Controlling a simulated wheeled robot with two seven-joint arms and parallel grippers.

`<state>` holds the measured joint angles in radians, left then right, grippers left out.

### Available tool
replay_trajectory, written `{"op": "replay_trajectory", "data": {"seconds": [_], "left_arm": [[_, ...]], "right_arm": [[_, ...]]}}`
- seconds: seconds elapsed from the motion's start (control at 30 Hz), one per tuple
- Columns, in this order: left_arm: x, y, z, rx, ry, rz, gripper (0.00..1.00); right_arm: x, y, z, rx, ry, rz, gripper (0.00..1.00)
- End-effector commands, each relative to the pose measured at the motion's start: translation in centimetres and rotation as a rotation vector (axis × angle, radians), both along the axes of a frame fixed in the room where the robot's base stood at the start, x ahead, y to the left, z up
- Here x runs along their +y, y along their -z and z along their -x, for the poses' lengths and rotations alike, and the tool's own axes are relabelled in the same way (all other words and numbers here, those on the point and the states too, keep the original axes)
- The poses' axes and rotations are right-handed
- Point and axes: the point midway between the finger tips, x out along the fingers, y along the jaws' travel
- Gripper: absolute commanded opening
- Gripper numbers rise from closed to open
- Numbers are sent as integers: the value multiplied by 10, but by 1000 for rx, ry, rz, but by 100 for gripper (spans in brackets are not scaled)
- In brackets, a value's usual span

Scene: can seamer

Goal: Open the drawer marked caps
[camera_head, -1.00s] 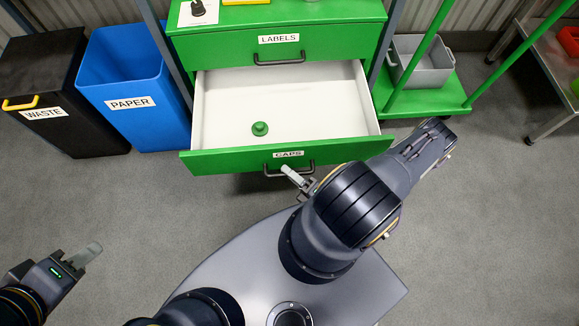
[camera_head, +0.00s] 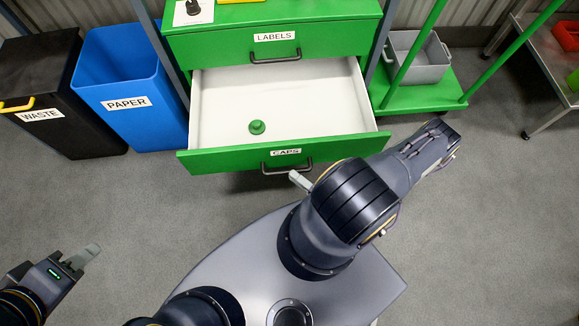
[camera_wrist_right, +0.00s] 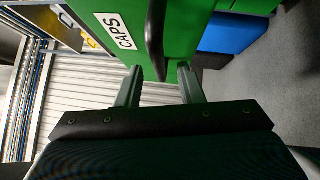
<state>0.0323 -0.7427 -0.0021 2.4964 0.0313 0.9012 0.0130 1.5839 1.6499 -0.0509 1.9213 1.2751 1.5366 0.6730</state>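The drawer marked caps (camera_head: 232,160) stands pulled out of the green cabinet in the head view, its white inside showing. A small green knobbed cap (camera_head: 257,127) lies in it. Its dark handle (camera_head: 288,167) is on the front below the label, and the handle also shows in the right wrist view (camera_wrist_right: 155,40). My right gripper (camera_wrist_right: 160,70) is open, its two fingers apart and the handle just beyond the tips, nothing held. In the head view my right arm hides most of this gripper. My left gripper (camera_head: 84,256) is far from the drawer at lower left; its finger gap does not show clearly.
The shut labels drawer (camera_head: 220,48) is above. A blue paper bin (camera_head: 130,110) and a black waste bin (camera_head: 50,90) stand left of the cabinet. A grey crate (camera_head: 420,65) is on the green shelf at right. Bare floor lies left of my base.

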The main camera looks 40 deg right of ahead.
Motion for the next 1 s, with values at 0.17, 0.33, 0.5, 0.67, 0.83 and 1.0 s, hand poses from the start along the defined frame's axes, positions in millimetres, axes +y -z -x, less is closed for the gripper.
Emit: {"op": "replay_trajectory", "data": {"seconds": [0.17, 0.33, 0.5, 0.67, 0.83, 1.0], "left_arm": [[0, -1, 0, 0, 0, 0, 36], [0, -2, 0, 0, 0, 0, 36], [0, -2, 0, 0, 0, 0, 36], [0, -2, 0, 0, 0, 0, 36], [0, -2, 0, 0, 0, 0, 36], [0, -2, 0, 0, 0, 0, 36]], "right_arm": [[-7, 4, 27, 0, 1, 2, 34], [-10, 5, 39, 0, 0, 0, 34], [-10, 5, 40, -1, 0, 0, 34], [-10, 5, 40, -1, 0, 0, 34], [-10, 5, 39, -1, 0, 0, 34], [-10, 5, 39, 0, 0, 0, 34]]}}
